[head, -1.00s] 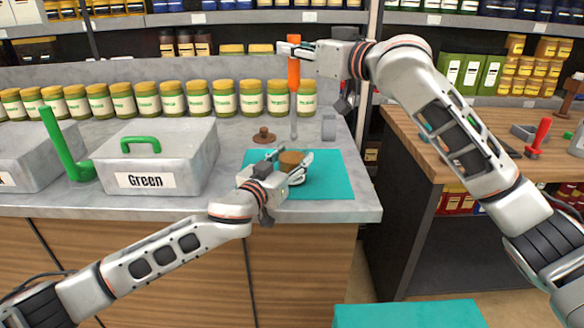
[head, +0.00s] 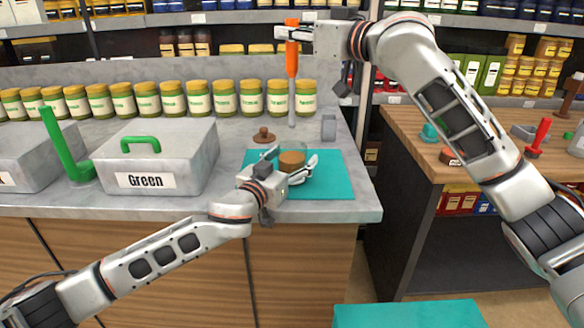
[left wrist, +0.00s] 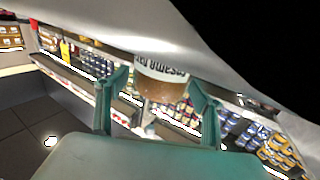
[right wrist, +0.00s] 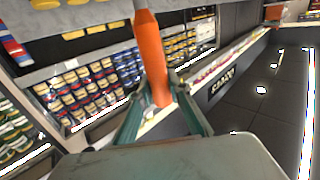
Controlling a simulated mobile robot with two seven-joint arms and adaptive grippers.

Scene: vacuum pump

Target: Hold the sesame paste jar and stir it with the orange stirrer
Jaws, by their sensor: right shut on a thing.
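The sesame paste jar (head: 292,163) stands uncovered on the teal mat (head: 335,180), its brown paste showing at the top. Its label and brown contents show in the left wrist view (left wrist: 163,78). My left gripper (head: 294,160) is low at the mat, its fingers spread on either side of the jar; it looks open, with a small gap beside the jar. My right gripper (head: 294,32) is shut on the handle of the orange stirrer (head: 292,58). The stirrer hangs upright, its grey rod pointing down behind and above the jar, apart from it. The orange handle fills the right wrist view (right wrist: 151,60).
A brown knobbed lid (head: 263,135) lies behind the mat. A grey box labelled Green (head: 190,165) stands to the left. A row of green-labelled jars (head: 197,98) lines the back. A small grey block (head: 328,127) stands behind the mat. A wooden table (head: 420,135) is at right.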

